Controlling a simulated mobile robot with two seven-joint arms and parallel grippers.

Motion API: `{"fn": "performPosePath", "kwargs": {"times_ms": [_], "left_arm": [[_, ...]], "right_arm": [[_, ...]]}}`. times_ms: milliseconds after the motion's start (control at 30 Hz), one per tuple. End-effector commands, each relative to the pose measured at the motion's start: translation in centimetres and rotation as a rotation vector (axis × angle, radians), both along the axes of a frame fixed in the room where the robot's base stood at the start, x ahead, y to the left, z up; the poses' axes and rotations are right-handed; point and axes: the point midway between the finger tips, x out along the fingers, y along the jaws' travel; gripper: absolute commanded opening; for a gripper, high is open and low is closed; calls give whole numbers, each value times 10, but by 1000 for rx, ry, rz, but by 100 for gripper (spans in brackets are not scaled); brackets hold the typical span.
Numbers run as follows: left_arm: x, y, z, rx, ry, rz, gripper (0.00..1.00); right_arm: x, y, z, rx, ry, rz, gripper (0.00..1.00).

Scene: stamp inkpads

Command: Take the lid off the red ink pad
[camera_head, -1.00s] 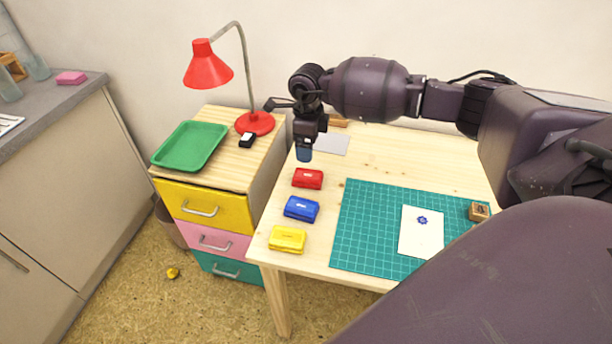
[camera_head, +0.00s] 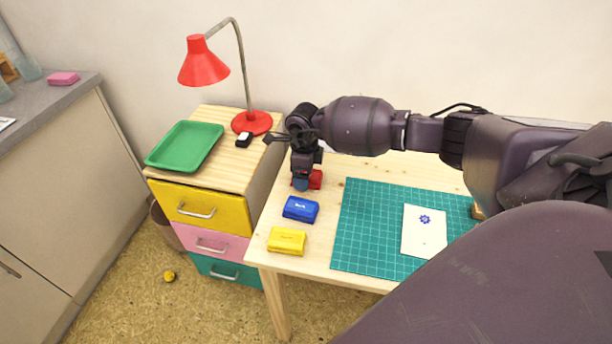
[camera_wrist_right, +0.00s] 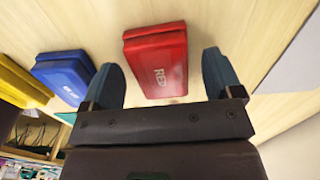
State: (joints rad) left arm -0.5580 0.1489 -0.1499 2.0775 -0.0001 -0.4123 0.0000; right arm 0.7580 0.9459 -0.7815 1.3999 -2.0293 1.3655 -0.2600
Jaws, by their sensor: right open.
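The red ink pad (camera_head: 315,179) sits on the wooden table, partly hidden behind my right gripper (camera_head: 301,184) in the head view. In the right wrist view the red ink pad (camera_wrist_right: 157,62) lies closed, with "RED" on its lid, just ahead of and between the two fingers of my open right gripper (camera_wrist_right: 168,75). The fingers stand to either side of its near end. My left gripper is not in view.
A blue ink pad (camera_head: 300,209) and a yellow ink pad (camera_head: 287,240) lie in a row nearer the table's front. A green cutting mat (camera_head: 372,225) with a white stamped card (camera_head: 424,238) is to the right. A red lamp (camera_head: 204,66) and green tray (camera_head: 186,146) stand on the drawer unit.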

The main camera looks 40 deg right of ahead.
Motion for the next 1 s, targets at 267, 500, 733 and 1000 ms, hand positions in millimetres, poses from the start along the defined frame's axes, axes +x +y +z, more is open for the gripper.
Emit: {"fn": "performPosePath", "kwargs": {"times_ms": [267,500,733,1000], "left_arm": [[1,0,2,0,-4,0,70],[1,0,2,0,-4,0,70],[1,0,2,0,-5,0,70],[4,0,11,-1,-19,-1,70]], "right_arm": [[0,0,2,0,-3,0,68],[0,0,1,1,-2,-1,33],[0,0,2,0,-3,-1,32],[1,-1,33,-1,-8,-1,32]]}}
